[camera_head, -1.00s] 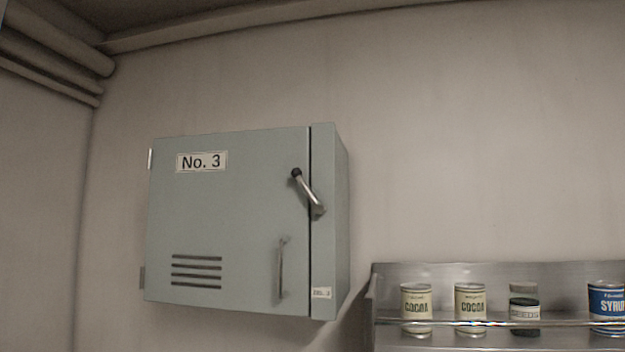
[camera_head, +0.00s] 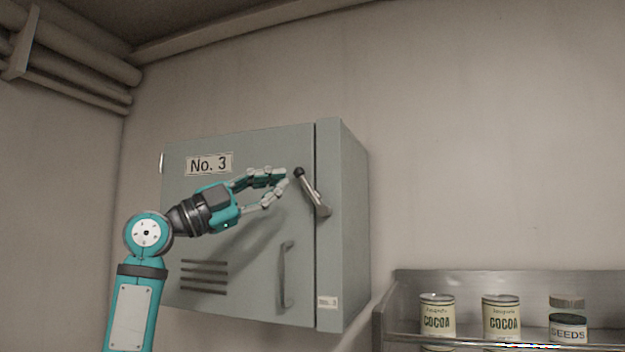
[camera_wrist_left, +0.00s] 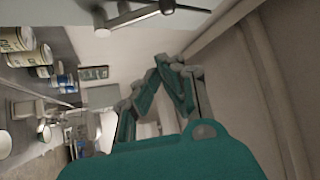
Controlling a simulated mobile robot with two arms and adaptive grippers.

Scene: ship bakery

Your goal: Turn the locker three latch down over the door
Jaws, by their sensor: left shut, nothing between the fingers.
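The No. 3 locker (camera_head: 345,240) hangs on the wall with its grey-green door (camera_head: 215,250) closed. The latch (camera_head: 311,192) is a metal lever with a black knob, pivoted on the frame right of the door seam. It slants up and left, its knob end over the door's edge. My left gripper (camera_head: 287,188) is shut and empty, in front of the door just left of the knob. I cannot tell whether it touches the latch. In the left wrist view the gripper's fingers (camera_wrist_left: 158,95) show, with a metal bar, apparently the latch, at the top edge. My right gripper is not in view.
A vertical door handle (camera_head: 286,275) stands below the latch. A metal shelf (camera_head: 410,285) at the lower right holds cocoa tins (camera_head: 437,318) and a seeds jar (camera_head: 568,330). Pipes (camera_head: 75,65) run along the upper left. The wall right of the locker is bare.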

